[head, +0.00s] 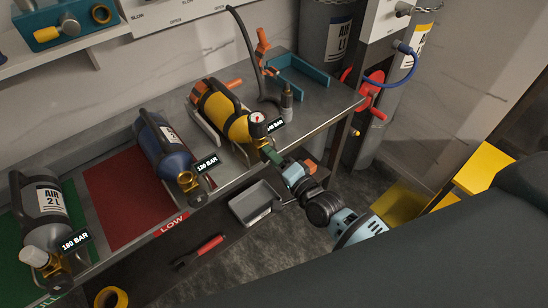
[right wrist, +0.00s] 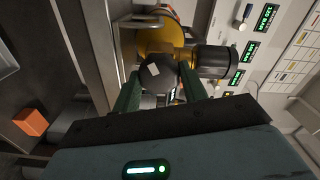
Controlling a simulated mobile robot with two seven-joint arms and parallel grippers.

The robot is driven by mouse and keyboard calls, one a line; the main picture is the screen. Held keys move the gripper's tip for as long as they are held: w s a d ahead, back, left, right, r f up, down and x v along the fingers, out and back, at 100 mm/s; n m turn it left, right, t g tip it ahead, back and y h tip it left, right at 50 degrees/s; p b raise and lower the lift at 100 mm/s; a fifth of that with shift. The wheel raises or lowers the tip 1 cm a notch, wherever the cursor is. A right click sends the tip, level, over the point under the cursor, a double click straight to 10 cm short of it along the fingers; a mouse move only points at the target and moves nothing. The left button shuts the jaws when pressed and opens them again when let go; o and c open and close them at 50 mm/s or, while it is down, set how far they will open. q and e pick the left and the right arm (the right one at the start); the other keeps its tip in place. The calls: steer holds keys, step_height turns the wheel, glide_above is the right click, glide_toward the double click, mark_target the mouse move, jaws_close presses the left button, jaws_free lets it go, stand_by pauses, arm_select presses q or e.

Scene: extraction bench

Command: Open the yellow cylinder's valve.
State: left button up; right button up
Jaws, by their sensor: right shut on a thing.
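The yellow cylinder (head: 222,112) lies in a cradle on the grey metal bench, its valve end toward the bench's front edge. A round gauge (head: 257,117) and a label with a partly hidden BAR reading are at that end. My right gripper (head: 268,151) reaches in from the front right, at the valve end. In the right wrist view its two green fingers are shut on a dark round valve knob (right wrist: 158,76), with the yellow cylinder (right wrist: 155,38) behind. The fingers partly cover the knob. My left gripper is in neither view.
A blue cylinder (head: 163,146) and a grey AIR cylinder (head: 42,206) lie further left on the bench. A dark hose and a teal holder (head: 301,78) are behind the yellow cylinder. A grey tray (head: 256,204) and red-handled tool (head: 209,245) lie below.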

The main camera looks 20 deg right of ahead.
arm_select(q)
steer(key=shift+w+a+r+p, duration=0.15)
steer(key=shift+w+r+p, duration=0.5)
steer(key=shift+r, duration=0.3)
arm_select(e)
steer(key=shift+a+n, duration=0.15)
steer(key=shift+n, duration=15.25)
steer(key=o, duration=1)
